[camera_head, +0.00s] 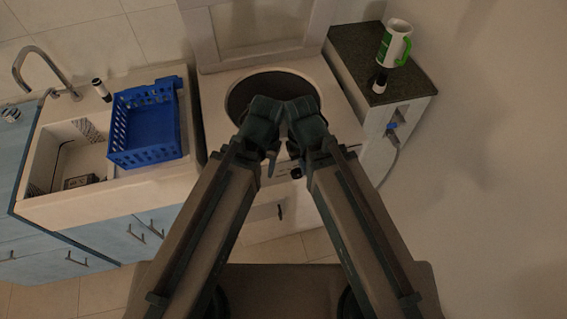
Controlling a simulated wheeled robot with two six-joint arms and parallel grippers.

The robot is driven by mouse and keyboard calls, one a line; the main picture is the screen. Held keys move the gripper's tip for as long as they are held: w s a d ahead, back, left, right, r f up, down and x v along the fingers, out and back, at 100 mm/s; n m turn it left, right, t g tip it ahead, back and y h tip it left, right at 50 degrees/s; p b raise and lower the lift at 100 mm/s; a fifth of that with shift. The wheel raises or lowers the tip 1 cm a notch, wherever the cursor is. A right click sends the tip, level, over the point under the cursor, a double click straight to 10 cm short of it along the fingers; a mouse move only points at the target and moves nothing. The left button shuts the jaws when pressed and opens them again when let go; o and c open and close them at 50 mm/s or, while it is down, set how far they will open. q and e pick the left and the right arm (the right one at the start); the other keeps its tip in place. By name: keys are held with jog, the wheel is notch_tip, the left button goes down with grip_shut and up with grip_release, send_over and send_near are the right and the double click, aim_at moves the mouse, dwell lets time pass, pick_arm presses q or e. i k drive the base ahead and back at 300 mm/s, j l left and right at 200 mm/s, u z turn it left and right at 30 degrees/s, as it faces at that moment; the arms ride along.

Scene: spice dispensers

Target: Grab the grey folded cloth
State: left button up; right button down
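I cannot make out a grey folded cloth in the head view. My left gripper (262,122) and my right gripper (307,125) are close together in the middle, in front of the round dark hob (240,92). Their fingers are dark and mostly hidden by my own arms, so their opening does not show. I see nothing held in either one.
A blue basket (146,156) stands on the sink unit (110,190) at left, near a tap (40,62) and a small bottle (101,89). On the dark right counter (360,50) are a white-green jug (394,44) and a small dark bottle (379,84).

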aim_at(90, 178)
jog(key=k+j+z, duration=0.1)
jog(key=j+z, duration=0.4)
jog(key=j, duration=0.5)
jog(key=k+l+u, duration=0.15)
jog(key=k+l, duration=0.35)
jog(key=k+l+u, duration=0.2)
jog(key=k+l, duration=0.2)
jog(key=k, duration=0.15)
jog(key=k+l+u, duration=0.15)
jog(key=k+l, duration=0.2)
jog(key=k, duration=0.2)
jog(key=i+u, duration=0.2)
jog(key=u, duration=0.95)
jog(key=i+l+u, duration=0.25)
jog(key=l+u, duration=0.25)
jog(key=i+l+u, duration=0.25)
jog(key=l, duration=0.2)
jog(key=i+l, duration=0.1)
jog(key=l, duration=0.4)
jog(key=i+l+u, duration=0.1)
jog(key=l, duration=0.35)
